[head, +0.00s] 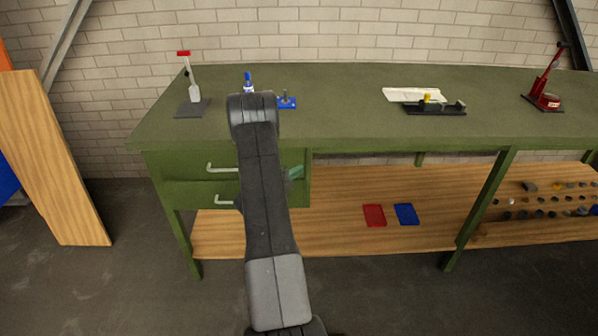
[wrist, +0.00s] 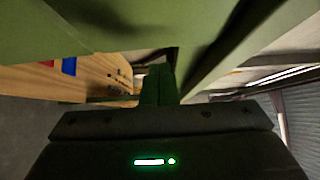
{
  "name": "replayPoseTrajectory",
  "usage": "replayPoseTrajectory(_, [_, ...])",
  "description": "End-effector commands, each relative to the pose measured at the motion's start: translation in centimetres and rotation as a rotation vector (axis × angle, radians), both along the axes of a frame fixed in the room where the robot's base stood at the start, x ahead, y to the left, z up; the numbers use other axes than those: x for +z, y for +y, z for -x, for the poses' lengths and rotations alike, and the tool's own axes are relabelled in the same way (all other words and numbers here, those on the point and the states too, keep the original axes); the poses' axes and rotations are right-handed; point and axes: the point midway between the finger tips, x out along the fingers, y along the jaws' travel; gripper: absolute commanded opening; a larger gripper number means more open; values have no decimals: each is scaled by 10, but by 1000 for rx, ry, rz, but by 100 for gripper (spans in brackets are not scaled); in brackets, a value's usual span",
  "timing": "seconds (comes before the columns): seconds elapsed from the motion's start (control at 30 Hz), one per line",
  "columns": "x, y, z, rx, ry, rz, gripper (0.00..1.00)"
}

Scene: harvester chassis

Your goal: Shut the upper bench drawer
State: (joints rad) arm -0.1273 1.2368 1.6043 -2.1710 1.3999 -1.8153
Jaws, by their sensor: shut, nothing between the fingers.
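The green bench has two stacked drawers at its left end. The upper drawer (head: 185,164) has a pale bar handle (head: 222,168), and how far it stands out is hard to tell from this angle. The lower drawer (head: 185,193) has a similar handle (head: 224,201). My arm covers the right part of both drawer fronts in the head view. My gripper (wrist: 158,85) shows in the wrist view with its dark green fingers together and empty. Green panels lie close above and to the right of it; which bench part they are is unclear. Contact cannot be seen.
The green benchtop (head: 340,125) carries a toggle clamp (head: 193,92), a black fixture (head: 435,107) and a red press (head: 546,98). A red tray (head: 374,215) and a blue tray (head: 406,214) lie on the wooden lower shelf (head: 335,235). A wooden board (head: 55,160) leans at left.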

Motion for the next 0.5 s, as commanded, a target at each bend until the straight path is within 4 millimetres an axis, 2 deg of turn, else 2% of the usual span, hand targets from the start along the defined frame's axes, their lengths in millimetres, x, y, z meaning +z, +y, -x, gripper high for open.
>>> replayPoseTrajectory(0.3, [-4,53,50,2,9,0,0])
replayPoseTrajectory(0.5, [-4,72,70,-1,9,0,0])
